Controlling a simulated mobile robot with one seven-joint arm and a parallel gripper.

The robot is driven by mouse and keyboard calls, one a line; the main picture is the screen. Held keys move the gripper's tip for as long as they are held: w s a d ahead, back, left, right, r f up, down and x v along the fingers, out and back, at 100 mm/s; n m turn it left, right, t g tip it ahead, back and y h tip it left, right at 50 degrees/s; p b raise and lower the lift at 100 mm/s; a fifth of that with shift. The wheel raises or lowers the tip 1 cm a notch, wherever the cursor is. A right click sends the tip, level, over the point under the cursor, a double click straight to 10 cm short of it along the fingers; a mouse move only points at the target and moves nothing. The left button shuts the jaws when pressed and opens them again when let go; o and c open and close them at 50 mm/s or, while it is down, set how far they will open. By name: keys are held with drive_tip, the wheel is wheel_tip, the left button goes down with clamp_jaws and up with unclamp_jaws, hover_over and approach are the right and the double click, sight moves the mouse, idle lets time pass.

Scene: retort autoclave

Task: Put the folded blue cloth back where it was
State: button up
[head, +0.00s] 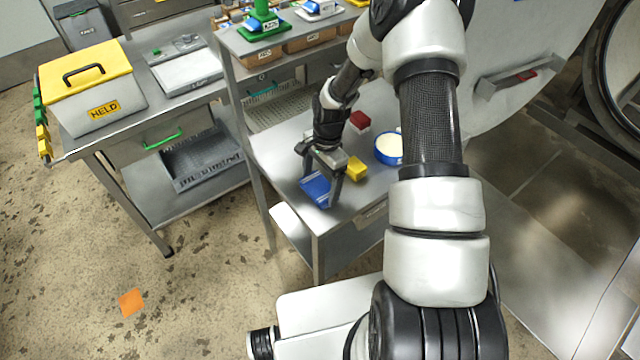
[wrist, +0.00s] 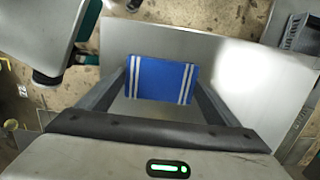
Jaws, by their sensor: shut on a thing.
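The folded blue cloth (head: 315,187) is near the front left corner of the steel table. In the wrist view the cloth (wrist: 158,80) is a flat blue rectangle with white stripes near both side edges. My gripper (head: 322,192) points down at it, and in the wrist view my gripper's fingers (wrist: 160,88) stand on either side of the cloth, shut on it. I cannot tell whether the cloth touches the table top.
A yellow block (head: 355,169), a red block (head: 360,121) and a blue-rimmed bowl (head: 389,149) are on the table (head: 283,158) behind my gripper. A shelf with bins (head: 262,56) rises at the back. An orange square (head: 131,302) lies on the floor.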

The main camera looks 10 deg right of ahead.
drive_tip(key=shift+f, duration=0.45)
drive_tip(key=shift+f, duration=0.1)
